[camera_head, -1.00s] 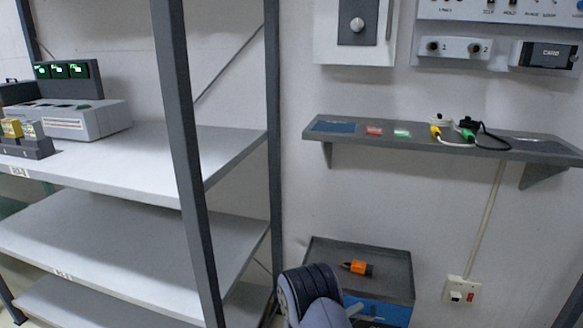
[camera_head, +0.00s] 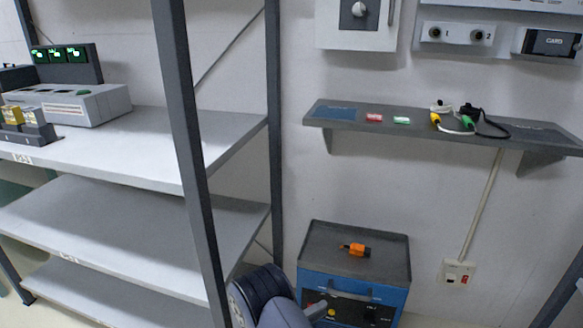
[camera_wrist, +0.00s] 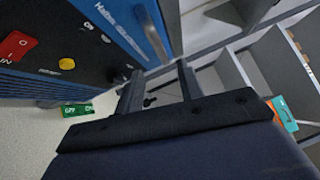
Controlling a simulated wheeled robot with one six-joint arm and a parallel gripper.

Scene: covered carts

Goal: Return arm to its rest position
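My arm (camera_head: 265,300) shows at the bottom of the head view, in front of the blue cabinet's left side and the rack's post. In the wrist view my gripper (camera_wrist: 160,72) has its two dark fingers apart, with nothing visible between them. The blue cabinet's front (camera_wrist: 105,30) with a red switch and a yellow knob is close by, to the upper left of the fingers. In the head view my fingers cannot be made out clearly.
The blue cabinet (camera_head: 395,285) stands against the wall with an orange object (camera_head: 355,249) on its dark top. A metal rack (camera_head: 150,230) is at the left. A wall shelf (camera_head: 330,112) holds plugs. A green tag (camera_wrist: 78,109) lies on the floor.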

